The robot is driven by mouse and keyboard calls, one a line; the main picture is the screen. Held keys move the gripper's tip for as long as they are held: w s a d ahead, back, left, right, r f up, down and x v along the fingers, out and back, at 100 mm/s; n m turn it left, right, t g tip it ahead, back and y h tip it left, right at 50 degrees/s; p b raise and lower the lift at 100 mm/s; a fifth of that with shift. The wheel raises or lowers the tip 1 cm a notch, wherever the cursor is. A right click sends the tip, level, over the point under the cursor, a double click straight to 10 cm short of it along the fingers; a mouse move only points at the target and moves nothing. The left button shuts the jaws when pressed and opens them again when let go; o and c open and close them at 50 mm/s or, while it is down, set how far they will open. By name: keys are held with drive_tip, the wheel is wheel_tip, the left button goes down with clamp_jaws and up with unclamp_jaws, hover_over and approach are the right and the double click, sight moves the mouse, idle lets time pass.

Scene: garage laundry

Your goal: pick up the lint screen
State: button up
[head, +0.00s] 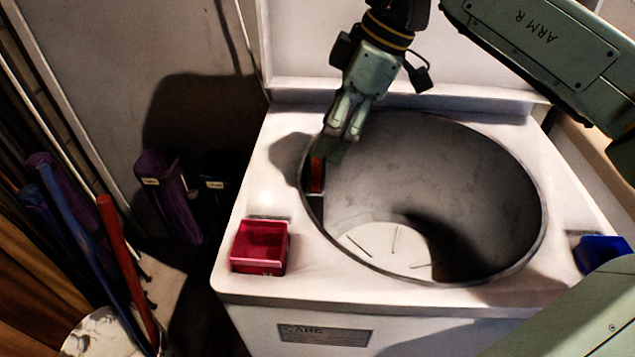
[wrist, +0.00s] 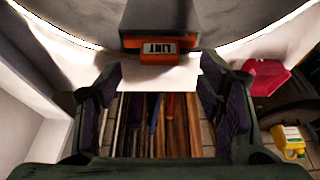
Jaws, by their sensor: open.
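The lint screen (head: 317,174) is a small orange piece at the inner left wall of the machine's round tub. In the wrist view its orange end (wrist: 157,57) bears the label "LINT" and sits at the top centre, below a dark housing. My gripper (head: 334,147) is at the tub's left rim, just above and beside the screen in the head view. In the wrist view my gripper (wrist: 160,85) has its two dark-padded fingers apart, with nothing between them. The screen shows beyond and above the gap, and I cannot tell its exact distance. The rest of it is hidden.
The white machine top (head: 285,185) carries a red tray (head: 256,268) at front left and a blue one (head: 603,252) at right. The tub (head: 440,180) is open and looks empty. Long poles (head: 128,270) stand left. A yellow container (wrist: 288,140) shows in the wrist view.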

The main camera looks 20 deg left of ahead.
sight(317, 183)
drive_tip(key=x, duration=0.4)
drive_tip(key=shift+a, duration=0.1)
drive_tip(key=shift+c, duration=0.4)
drive_tip(key=c, duration=1.3)
drive_tip(key=shift+r, duration=0.15)
